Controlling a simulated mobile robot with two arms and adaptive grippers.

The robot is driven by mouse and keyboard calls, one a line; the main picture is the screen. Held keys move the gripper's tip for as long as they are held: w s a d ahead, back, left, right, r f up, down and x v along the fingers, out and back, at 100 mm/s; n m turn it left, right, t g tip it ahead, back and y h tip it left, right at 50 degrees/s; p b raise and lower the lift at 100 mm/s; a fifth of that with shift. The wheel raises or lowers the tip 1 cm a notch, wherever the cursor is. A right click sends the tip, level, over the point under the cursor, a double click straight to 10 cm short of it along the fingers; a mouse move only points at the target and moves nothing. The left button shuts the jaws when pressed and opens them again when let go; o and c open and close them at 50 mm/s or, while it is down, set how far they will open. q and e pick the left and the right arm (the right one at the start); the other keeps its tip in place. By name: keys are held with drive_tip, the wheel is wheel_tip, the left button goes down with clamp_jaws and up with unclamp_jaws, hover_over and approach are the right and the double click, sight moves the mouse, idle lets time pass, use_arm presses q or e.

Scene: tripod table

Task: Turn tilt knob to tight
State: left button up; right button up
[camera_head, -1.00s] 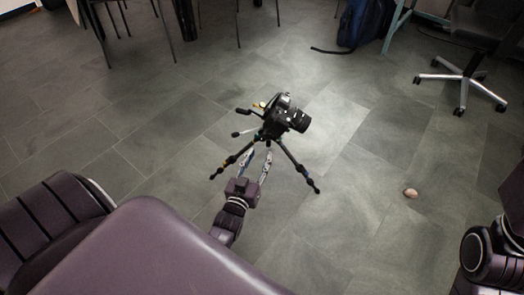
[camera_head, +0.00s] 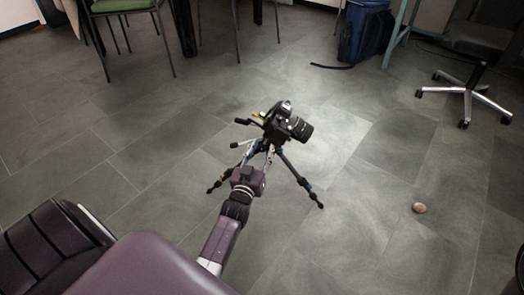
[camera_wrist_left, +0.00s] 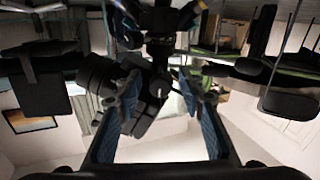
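The black camera (camera_head: 287,124) sits on the tripod (camera_head: 288,165), which stands with its legs spread on the floor. Two dark handles stick out to the left of the head: an upper one (camera_head: 244,121) and a lower one (camera_head: 240,144). I cannot tell which part is the tilt knob. My left gripper (camera_head: 259,151) is at the tripod just below the head. In the left wrist view its two blue-padded fingers (camera_wrist_left: 160,88) are apart, with dark tripod and camera parts (camera_wrist_left: 160,75) beyond and between them. Contact cannot be told. My right gripper is out of view.
A small brown round object (camera_head: 419,208) lies on the floor to the right. An office chair (camera_head: 466,92), a blue bag (camera_head: 363,32) and a green-seated chair (camera_head: 122,5) stand at the back. The tiled floor around the tripod is clear.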

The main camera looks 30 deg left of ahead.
use_arm(q)
clamp_jaws()
